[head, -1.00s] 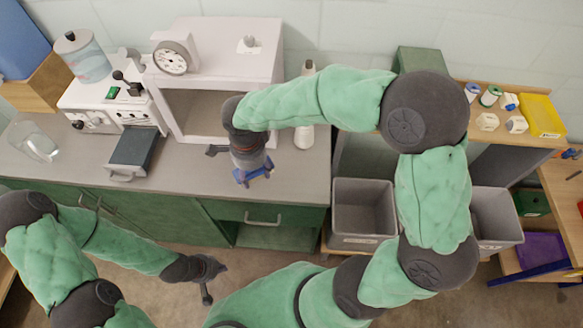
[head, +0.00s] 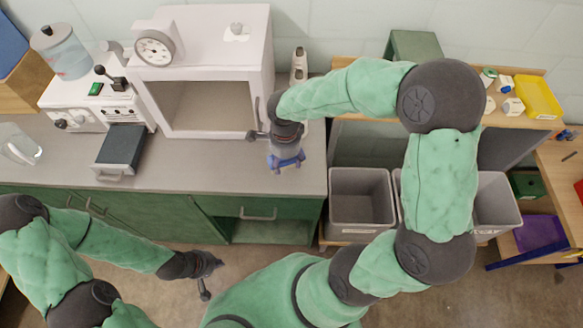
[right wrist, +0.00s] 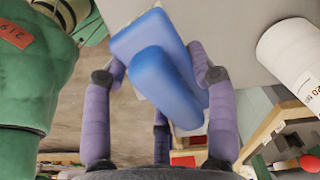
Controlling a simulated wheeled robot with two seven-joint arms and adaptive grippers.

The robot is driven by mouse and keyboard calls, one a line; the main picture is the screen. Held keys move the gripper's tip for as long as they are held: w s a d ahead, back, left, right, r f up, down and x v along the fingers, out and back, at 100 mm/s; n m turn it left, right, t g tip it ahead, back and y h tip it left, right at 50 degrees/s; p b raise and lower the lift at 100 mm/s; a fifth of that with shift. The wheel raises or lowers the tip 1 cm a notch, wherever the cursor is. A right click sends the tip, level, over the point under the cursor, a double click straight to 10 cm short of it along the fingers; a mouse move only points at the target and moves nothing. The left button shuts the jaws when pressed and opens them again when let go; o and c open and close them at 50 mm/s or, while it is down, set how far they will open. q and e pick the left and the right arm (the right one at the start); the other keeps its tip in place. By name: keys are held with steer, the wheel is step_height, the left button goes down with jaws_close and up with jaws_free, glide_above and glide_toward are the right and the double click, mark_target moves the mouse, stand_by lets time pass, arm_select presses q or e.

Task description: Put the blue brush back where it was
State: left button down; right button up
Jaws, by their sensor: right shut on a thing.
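The blue brush (right wrist: 165,75) is held between the purple fingers of my right gripper (right wrist: 165,95) in the right wrist view. Its blue back and rounded handle face the camera; its underside is hidden. In the head view, my right gripper (head: 287,160) points down over the right part of the grey counter (head: 240,180), in front of the white box's right side. There the brush is mostly covered by the fingers and hard to make out. My left gripper (head: 205,275) hangs low over the floor in front of the cabinets, away from the brush; its finger opening is unclear.
An open-fronted white box (head: 205,105) with a dial stands behind the gripper. A white cone-like item (head: 299,65) stands right of it, close behind my right arm. Grey bins (head: 361,205) sit right of the counter edge. A shelf with a yellow tray (head: 538,97) is farther right.

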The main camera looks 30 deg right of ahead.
mark_target(292, 173)
steer(key=shift+s+d+f, duration=0.1)
steer(key=shift+d+f, duration=0.55)
steer(key=shift+f, duration=0.1)
steer(key=shift+d+f+b, duration=0.15)
steer(key=shift+f+b, duration=0.2)
steer(key=shift+f, duration=0.55)
steer(key=shift+d+f+b, duration=0.1)
steer(key=shift+f+b, duration=0.2)
steer(key=shift+f, duration=0.6)
steer(key=shift+f, duration=0.1)
steer(key=o, duration=1.2)
steer(key=shift+r, duration=0.4)
step_height(292, 173, up, 11)
steer(key=p, duration=0.3)
steer(key=shift+r, duration=0.2)
